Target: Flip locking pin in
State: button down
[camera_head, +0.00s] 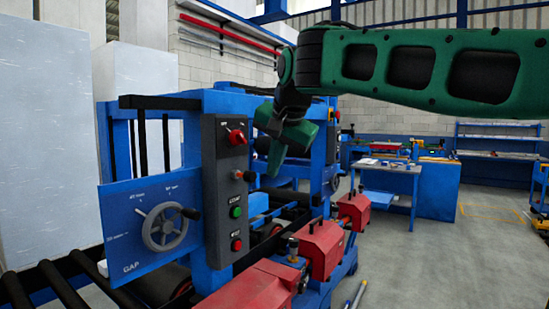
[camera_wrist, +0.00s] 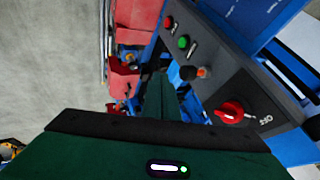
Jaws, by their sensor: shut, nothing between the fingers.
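A short pin or lever with a copper-coloured tip (camera_head: 238,175) sticks out of the dark control panel (camera_head: 223,215), between the red rotary switch (camera_head: 236,137) and the green button (camera_head: 236,212). It may be the locking pin; no label is readable. In the wrist view the copper tip (camera_wrist: 204,72) is just right of my fingers. My gripper (camera_head: 274,174) is shut and empty, pointing down to the right of the pin, with a small gap apparent in the picture. The fingers (camera_wrist: 161,80) also show in the wrist view, closed together.
A blue panel with a grey GAP handwheel (camera_head: 165,227) is left of the control panel. Red blocks (camera_head: 321,249) line the machine's right side, one with a small upright brass-and-black part (camera_head: 293,249). Black rollers (camera_head: 62,286) lie at lower left. Open floor (camera_head: 420,255) is on the right.

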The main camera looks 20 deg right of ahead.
aim_at(249, 176)
jog(key=w+a+f, duration=0.2)
jog(key=w, duration=0.3)
jog(key=shift+w+f, duration=0.15)
jog(key=shift+f, duration=0.05)
